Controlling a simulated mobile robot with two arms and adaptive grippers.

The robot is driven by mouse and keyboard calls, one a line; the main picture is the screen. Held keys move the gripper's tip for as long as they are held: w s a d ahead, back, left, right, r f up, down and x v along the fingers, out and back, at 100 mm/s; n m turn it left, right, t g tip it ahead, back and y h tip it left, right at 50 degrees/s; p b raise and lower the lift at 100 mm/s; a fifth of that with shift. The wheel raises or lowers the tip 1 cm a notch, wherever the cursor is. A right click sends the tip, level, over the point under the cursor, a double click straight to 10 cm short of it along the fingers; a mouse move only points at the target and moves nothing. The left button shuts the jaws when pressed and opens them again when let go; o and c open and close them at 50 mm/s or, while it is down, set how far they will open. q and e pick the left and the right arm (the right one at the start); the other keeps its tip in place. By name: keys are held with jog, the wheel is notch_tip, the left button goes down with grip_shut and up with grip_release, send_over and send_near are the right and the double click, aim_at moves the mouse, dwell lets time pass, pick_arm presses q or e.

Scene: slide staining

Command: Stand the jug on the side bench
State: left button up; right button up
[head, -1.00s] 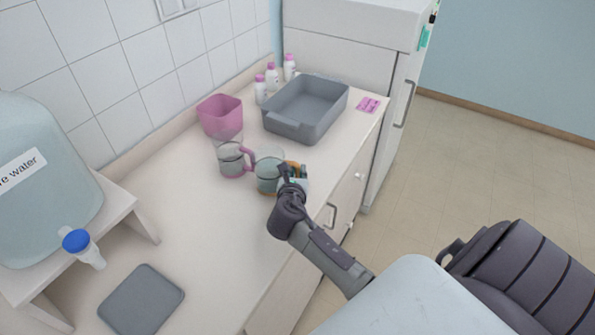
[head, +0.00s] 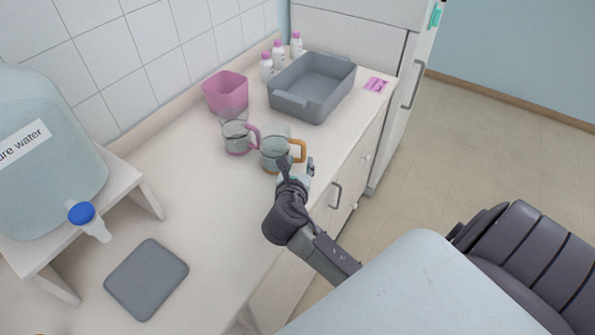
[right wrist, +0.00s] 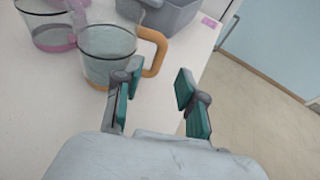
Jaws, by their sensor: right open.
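A clear jug with an orange handle (head: 275,151) stands upright on the pale bench (head: 205,215). It also shows in the right wrist view (right wrist: 106,52), its handle toward the gripper. A second clear jug with a pink handle and base (head: 236,137) stands just left of it, and at the upper left in the wrist view (right wrist: 45,25). My right gripper (head: 297,172) is open and empty on the near side of the orange-handled jug. In the wrist view its fingers (right wrist: 156,96) are apart, with the handle beyond the gap. My left gripper is not in view.
Behind the jugs are a pink tub (head: 225,95), a grey basin (head: 312,90), several white bottles and a pink packet (head: 376,85). A water carboy (head: 45,160) sits on a white stand at left. A grey mat (head: 146,279) lies in front; bench between is clear.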

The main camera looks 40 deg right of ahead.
jog(key=shift+v, duration=1.95)
jog(key=shift+s, duration=0.1)
